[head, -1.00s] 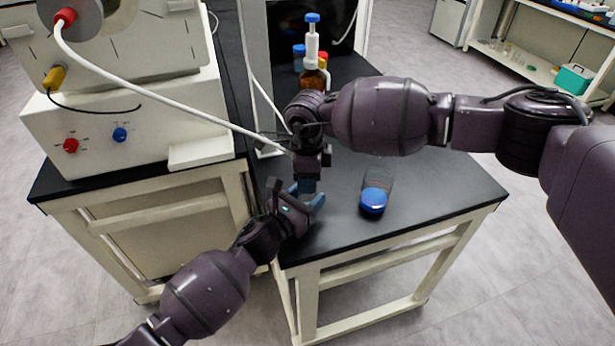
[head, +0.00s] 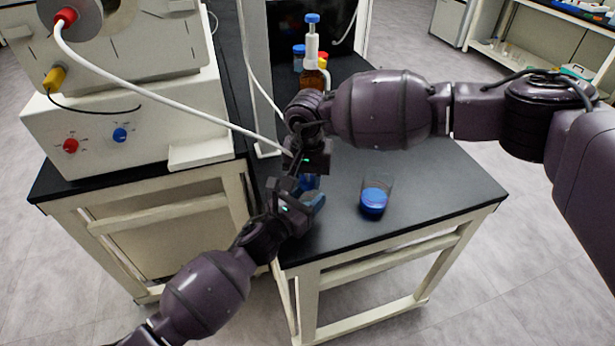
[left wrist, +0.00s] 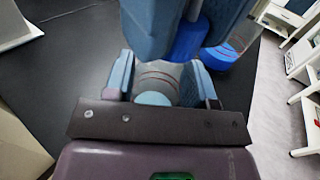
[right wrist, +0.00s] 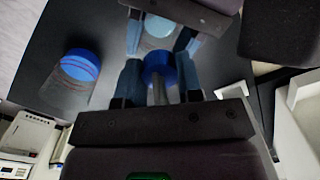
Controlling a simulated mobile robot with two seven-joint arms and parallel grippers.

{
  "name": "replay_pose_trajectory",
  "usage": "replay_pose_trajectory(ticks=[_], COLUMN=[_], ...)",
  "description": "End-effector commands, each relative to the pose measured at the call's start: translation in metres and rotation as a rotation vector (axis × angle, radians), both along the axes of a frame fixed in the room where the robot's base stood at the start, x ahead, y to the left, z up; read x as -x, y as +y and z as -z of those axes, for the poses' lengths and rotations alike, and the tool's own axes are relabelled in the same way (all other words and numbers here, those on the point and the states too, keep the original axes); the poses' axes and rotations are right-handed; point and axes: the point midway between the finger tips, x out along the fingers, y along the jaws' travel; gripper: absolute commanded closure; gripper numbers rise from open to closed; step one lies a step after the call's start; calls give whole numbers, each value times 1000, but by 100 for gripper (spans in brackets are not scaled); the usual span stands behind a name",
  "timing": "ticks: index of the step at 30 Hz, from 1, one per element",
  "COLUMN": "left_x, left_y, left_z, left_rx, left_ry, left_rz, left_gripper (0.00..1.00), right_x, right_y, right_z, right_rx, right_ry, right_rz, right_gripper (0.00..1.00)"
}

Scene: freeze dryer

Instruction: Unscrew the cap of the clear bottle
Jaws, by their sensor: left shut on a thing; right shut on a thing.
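The clear bottle (left wrist: 158,76) with red lines sits between the fingers of my left gripper (left wrist: 160,85), which is shut on it. My right gripper (right wrist: 160,80) is above, shut on the blue cap (right wrist: 156,62). The cap also shows in the left wrist view (left wrist: 184,42), partly behind the right fingers. In the head view the two grippers meet near the front left of the black table, and they hide most of the bottle. I cannot tell whether the cap is still on the bottle's threads.
A second clear vessel with a blue end (head: 374,200) stands on the table to the right. A brown bottle with a white pump and blue top (head: 312,60) is at the back. A white hose (head: 180,108) runs from the machine at left. The table's right part is clear.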

Motion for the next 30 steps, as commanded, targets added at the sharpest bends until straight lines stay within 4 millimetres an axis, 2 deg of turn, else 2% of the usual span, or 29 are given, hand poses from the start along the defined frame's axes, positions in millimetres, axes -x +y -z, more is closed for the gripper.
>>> replay_pose_trajectory(ticks=[21, 25, 30], left_x=[0, 0, 0], left_y=[0, 0, 1], left_z=[1, 1, 1], left_rx=[-1, -1, -1], left_ry=[2, 2, 2], left_rz=[-1, -1, -1], left_gripper=[100, 100, 100], right_x=[0, 0, 0], right_y=[0, 0, 0], right_z=[-2, -2, -2], right_rx=[-1, -1, -1], right_ry=[0, 0, -1], right_rz=[-995, -1084, -1111], right_gripper=[95, 95, 95])
